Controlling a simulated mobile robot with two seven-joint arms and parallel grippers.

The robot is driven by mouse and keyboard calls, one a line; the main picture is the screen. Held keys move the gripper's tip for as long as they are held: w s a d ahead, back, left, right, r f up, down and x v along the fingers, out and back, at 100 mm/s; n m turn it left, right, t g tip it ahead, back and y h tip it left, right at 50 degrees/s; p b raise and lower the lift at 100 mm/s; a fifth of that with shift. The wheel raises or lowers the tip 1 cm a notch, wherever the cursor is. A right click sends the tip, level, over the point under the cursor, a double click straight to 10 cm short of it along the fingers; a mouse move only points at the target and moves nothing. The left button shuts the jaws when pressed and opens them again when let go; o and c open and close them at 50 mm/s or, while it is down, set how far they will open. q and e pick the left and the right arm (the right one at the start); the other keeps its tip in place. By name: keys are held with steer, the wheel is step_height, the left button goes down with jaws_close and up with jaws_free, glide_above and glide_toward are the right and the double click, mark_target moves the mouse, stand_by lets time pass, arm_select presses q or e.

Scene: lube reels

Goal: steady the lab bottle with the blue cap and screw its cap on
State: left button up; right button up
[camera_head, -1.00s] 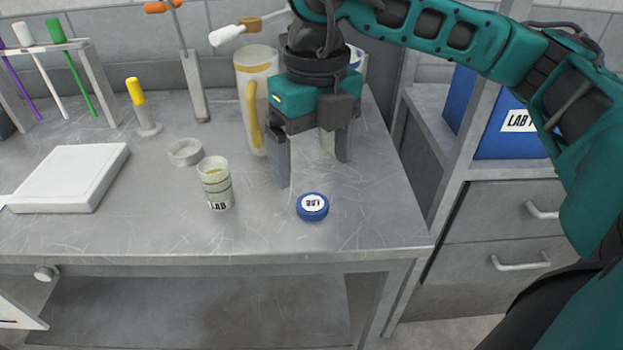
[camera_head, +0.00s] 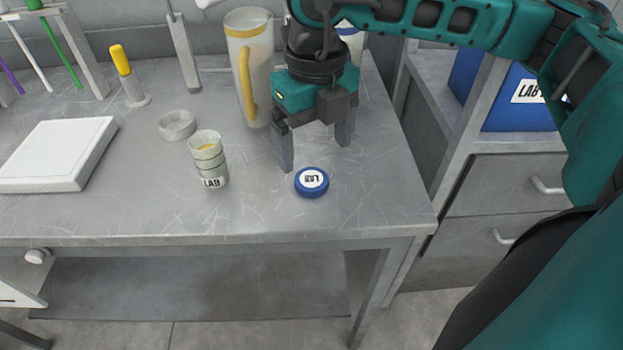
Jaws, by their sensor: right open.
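A round blue cap (camera_head: 311,182) with a white LAB label lies label-up on the metal table, near its front right. An open, pale jar-like bottle (camera_head: 210,162) marked LAB stands upright to the left of the cap, with nothing on its mouth. My right gripper (camera_head: 314,155) points down just behind the cap in the picture, its two fingers apart and nothing seen held between them. Whether the fingertips touch the table is unclear. My left gripper is not in view.
A tall pitcher (camera_head: 247,75) with a yellow handle stands behind my right gripper's left side. A partly hidden blue-banded vessel (camera_head: 348,31) is behind the gripper. A grey ring-like dish (camera_head: 177,125) and white slab (camera_head: 55,155) are left. The table's front strip is clear.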

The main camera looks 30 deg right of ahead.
mark_target(315, 182)
steer(key=shift+f, duration=1.15)
steer(key=shift+w+d+f, duration=0.1)
steer(key=shift+w+f, duration=0.05)
steer(key=shift+f, duration=1.15)
steer(key=shift+w+d+f, duration=0.1)
steer(key=shift+f, duration=1.2)
steer(key=shift+c, duration=0.2)
steer(key=c, duration=1.1)
